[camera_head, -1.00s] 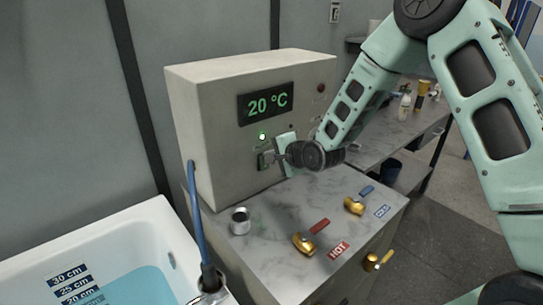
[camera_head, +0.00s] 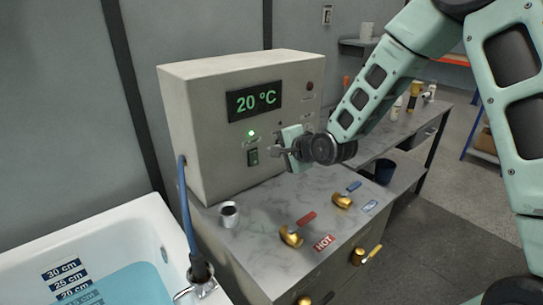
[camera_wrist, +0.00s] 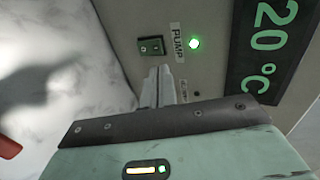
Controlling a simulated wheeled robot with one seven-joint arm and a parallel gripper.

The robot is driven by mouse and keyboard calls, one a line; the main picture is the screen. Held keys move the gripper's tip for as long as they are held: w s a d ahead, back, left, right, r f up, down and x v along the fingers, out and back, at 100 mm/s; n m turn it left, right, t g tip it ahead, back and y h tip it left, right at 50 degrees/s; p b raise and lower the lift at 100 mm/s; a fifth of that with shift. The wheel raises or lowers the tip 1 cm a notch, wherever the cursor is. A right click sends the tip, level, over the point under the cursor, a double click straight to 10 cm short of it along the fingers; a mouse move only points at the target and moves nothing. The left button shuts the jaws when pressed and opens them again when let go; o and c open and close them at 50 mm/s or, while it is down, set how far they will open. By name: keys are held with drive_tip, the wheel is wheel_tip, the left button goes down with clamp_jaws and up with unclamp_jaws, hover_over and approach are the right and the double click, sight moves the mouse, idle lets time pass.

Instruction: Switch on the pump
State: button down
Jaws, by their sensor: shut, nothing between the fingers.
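The control box (camera_head: 225,165) stands on the marble-topped cabinet. Its pump switch (camera_head: 253,157) is a small dark green rocker on the front face, below a lit green lamp (camera_head: 251,133). In the wrist view, the switch (camera_wrist: 151,46) sits beside the PUMP label (camera_wrist: 178,42) and the glowing lamp (camera_wrist: 194,43). My gripper (camera_head: 277,150) is just right of the switch, apart from it. Its fingers are shut and empty; in the wrist view the fingertips (camera_wrist: 160,73) point at the panel just below the switch. The switch is fully visible.
A display (camera_head: 255,101) reads 20 °C. A small metal cup (camera_head: 229,214), a red-handled HOT valve (camera_head: 292,236) and a blue-handled valve (camera_head: 343,200) are on the cabinet top. The bathtub (camera_head: 120,235) with water is at left, with a blue hose (camera_head: 186,210) beside it.

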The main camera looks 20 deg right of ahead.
drive_tip(key=v, duration=0.3)
drive_tip(key=r+v, duration=0.1)
drive_tip(key=v, duration=0.1)
drive_tip(key=shift+r+b, duration=0.2)
drive_tip(key=shift+b, duration=0.15)
drive_tip(key=s+a+f+n+g+h, duration=0.1)
drive_tip(key=s+a+n+g, duration=0.25)
drive_tip(key=s+n, duration=0.35)
drive_tip(key=s+a+f+n+g+h, duration=0.1)
drive_tip(key=s+a+n+g, duration=0.3)
drive_tip(key=s, duration=0.5)
drive_tip(key=s+r+n+g+h, duration=0.1)
drive_tip(key=s+n+g, duration=0.3)
drive_tip(key=s+n, duration=0.6)
drive_tip(key=s+h, duration=0.1)
drive_tip(key=s, duration=0.8)
drive_tip(key=shift+s+a, duration=0.3)
drive_tip(key=shift+s, duration=0.05)
